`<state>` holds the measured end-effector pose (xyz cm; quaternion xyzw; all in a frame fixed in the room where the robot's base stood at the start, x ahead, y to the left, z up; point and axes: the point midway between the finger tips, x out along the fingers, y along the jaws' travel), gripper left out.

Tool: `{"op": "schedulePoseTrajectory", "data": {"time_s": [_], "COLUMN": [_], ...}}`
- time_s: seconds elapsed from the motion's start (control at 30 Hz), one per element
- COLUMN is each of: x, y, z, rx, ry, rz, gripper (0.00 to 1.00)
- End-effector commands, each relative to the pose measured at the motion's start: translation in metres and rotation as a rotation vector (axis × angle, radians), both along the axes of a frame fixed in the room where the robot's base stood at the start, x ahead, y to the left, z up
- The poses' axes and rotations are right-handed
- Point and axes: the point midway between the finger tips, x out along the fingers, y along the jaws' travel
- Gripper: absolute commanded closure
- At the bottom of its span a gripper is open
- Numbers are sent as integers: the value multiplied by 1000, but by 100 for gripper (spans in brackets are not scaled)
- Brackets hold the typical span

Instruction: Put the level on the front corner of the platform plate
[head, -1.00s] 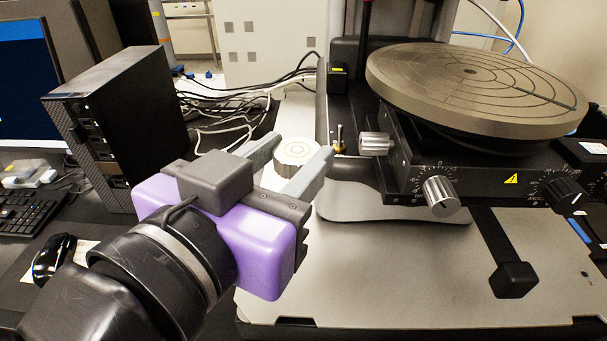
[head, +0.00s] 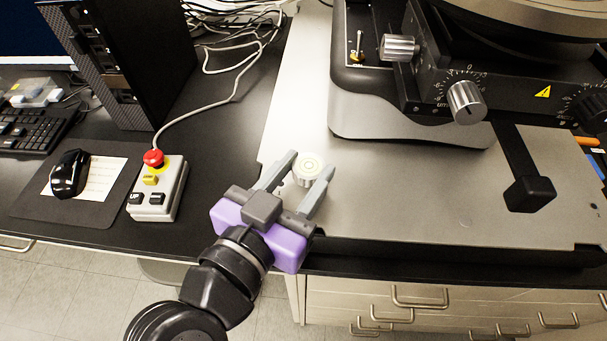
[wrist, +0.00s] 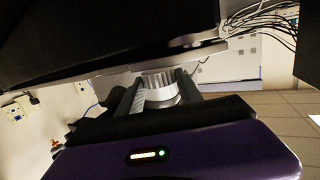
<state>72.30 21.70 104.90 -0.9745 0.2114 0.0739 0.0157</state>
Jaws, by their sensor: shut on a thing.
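The level (head: 308,171) is a small, round, pale metal disc with rings on its top face. My gripper (head: 309,166) is shut on it, with one grey finger on each side. In the head view the level appears over the left front part of the grey platform plate (head: 400,205), near its front left corner. I cannot tell whether it touches the plate or hangs just above it. In the wrist view the level (wrist: 159,86) shows between the fingers as a short ribbed cylinder. The purple gripper body hangs past the plate's front edge.
The profiler's grey base (head: 400,127) stands behind and right of my gripper. A black block (head: 529,194) on an arm extends over the plate at right. A control box with a red button (head: 157,187) lies left on the black table. The plate's front middle is clear.

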Motion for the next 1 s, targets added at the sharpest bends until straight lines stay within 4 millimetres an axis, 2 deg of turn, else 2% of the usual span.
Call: {"op": "schedulePoseTrajectory", "data": {"time_s": [0.13, 0.53, 0.57, 0.63, 0.67, 1.0], "x": [0, 0, 0, 0, 0, 0], "y": [0, 0, 0, 0, 0, 0], "z": [-13, -19, -17, -17, -17, -15], "rx": [0, 1, 1, 1, 1, 1], "ry": [-1, -1, -1, -1, -1, -1], "rz": [1, 1, 1, 1, 1, 1], "gripper": [100, 100, 52, 38, 36, 36]}}
